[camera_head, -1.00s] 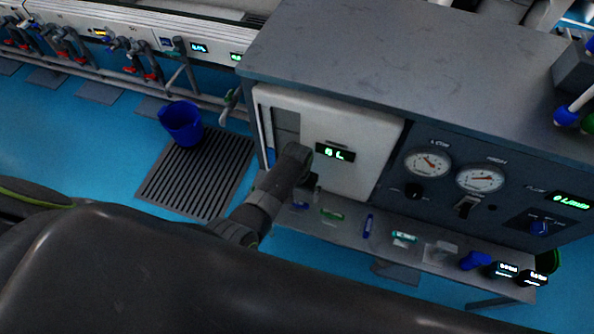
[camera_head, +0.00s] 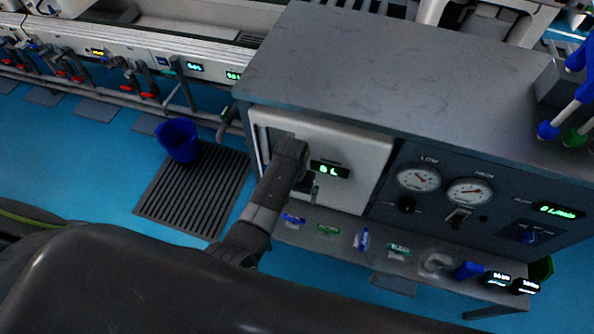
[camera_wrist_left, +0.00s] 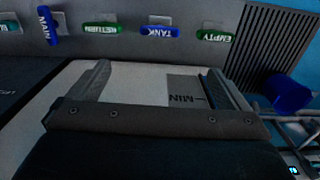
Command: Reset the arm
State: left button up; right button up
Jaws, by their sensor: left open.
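My left arm (camera_head: 262,207) reaches up from the bottom in the head view, in front of the white panel (camera_head: 345,145) of the grey cabinet. Its wrist covers part of that panel, left of a small green display (camera_head: 329,169). The gripper is mostly hidden behind the wrist there. In the left wrist view my left gripper (camera_wrist_left: 158,75) is open, its two fingers wide apart with nothing between them. The white panel also shows beyond the fingers (camera_wrist_left: 140,80). My right gripper is in neither view.
A shelf below the panel carries labelled tags, including a green one (camera_head: 327,230). Two gauges (camera_head: 418,179) are on the cabinet front. A blue bucket (camera_head: 178,139) stands by a floor grate (camera_head: 195,190). Blue floor lies open at left.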

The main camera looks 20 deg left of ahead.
pick_arm(q)
jog(key=shift+f, duration=0.1)
jog(key=s+a+f, duration=0.5)
jog(key=s+f, duration=0.3)
jog(key=f, duration=0.4)
jog(key=s+a+f, duration=0.4)
jog(key=s, duration=0.6)
jog(key=s+a+f+p, duration=0.1)
jog(key=s+a+f, duration=0.3)
jog(key=s, duration=0.6)
jog(key=s+a+f+n+t+y+p, duration=0.1)
jog(key=s+a+f, duration=0.3)
jog(key=s, duration=0.7)
jog(key=shift+a+f, duration=0.15)
jog(key=shift+f, duration=0.5)
jog(key=shift+s, duration=0.1)
